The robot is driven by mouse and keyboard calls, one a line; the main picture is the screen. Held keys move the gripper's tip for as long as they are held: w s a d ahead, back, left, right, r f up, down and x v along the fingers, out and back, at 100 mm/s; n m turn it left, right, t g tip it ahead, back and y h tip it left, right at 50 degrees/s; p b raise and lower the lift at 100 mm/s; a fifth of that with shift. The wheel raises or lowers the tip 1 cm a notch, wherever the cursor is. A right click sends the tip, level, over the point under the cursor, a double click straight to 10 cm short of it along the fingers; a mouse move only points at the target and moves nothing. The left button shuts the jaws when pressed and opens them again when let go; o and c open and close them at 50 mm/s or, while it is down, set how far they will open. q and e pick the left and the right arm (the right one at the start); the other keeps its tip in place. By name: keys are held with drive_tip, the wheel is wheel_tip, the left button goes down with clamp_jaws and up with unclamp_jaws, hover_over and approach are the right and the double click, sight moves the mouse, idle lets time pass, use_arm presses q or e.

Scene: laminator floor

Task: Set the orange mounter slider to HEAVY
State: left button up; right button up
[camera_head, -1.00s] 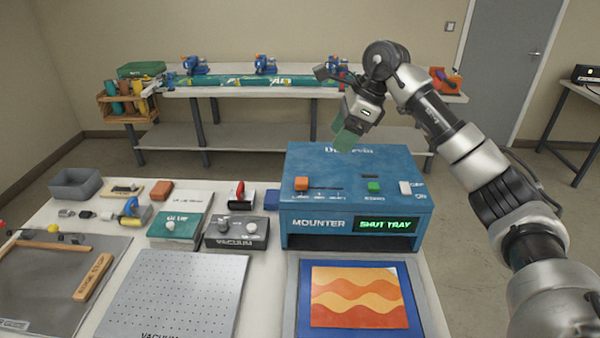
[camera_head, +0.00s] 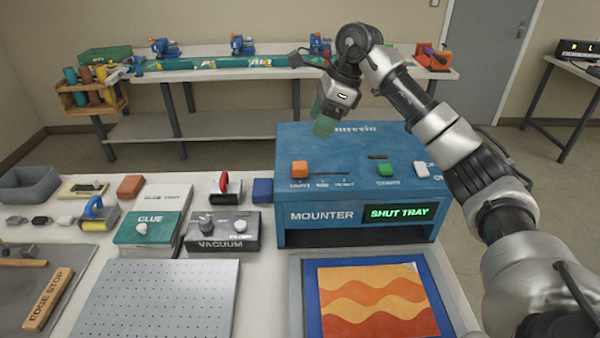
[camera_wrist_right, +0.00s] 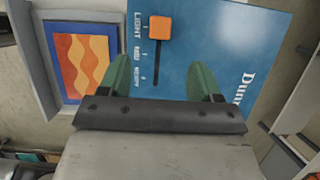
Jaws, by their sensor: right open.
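The orange slider knob (camera_head: 299,168) sits at the left end of its slot on top of the blue mounter (camera_head: 370,160). In the right wrist view the knob (camera_wrist_right: 160,27) is at the LIGHT end, and the dark slot runs from it toward HEAVY. My right gripper (camera_head: 324,122) is above the mounter's back left part, with green fingers pointing down. In the wrist view its fingers (camera_wrist_right: 160,80) are apart and empty, and the slot lies between them. The gripper does not touch the knob. My left gripper is not in view.
The mounter also carries a green button (camera_head: 386,170) and a white switch (camera_head: 421,168). Its display (camera_head: 398,212) reads SHUT TRAY. The open tray (camera_head: 310,290) holds an orange wavy print (camera_head: 375,300). The vacuum box (camera_head: 222,231) and a blue block (camera_head: 262,190) stand left.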

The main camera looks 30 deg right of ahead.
sight(300, 164)
drive_tip(key=p+x, duration=0.2)
drive_tip(key=x, duration=0.8)
drive_tip(key=shift+f, duration=0.35)
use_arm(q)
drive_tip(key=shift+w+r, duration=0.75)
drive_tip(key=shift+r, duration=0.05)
use_arm(e)
drive_tip(key=shift+w+a+f, duration=0.1)
drive_tip(key=shift+a+f, duration=0.1)
drive_tip(key=shift+f, duration=0.35)
clamp_jaws()
drive_tip(key=s+d+b, duration=0.1)
drive_tip(key=d, duration=0.2)
drive_tip(key=s+d+b, duration=0.1)
drive_tip(key=s+d, duration=0.1)
drive_tip(key=d, duration=0.1)
drive_tip(key=s+d+b, duration=0.1)
drive_tip(key=d, duration=0.2)
drive_tip(key=shift+s+d, duration=0.2)
drive_tip(key=shift+s, duration=0.05)
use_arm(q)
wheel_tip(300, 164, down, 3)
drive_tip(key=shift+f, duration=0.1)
use_arm(e)
drive_tip(key=shift+a, duration=0.1)
drive_tip(key=shift+r, duration=0.1)
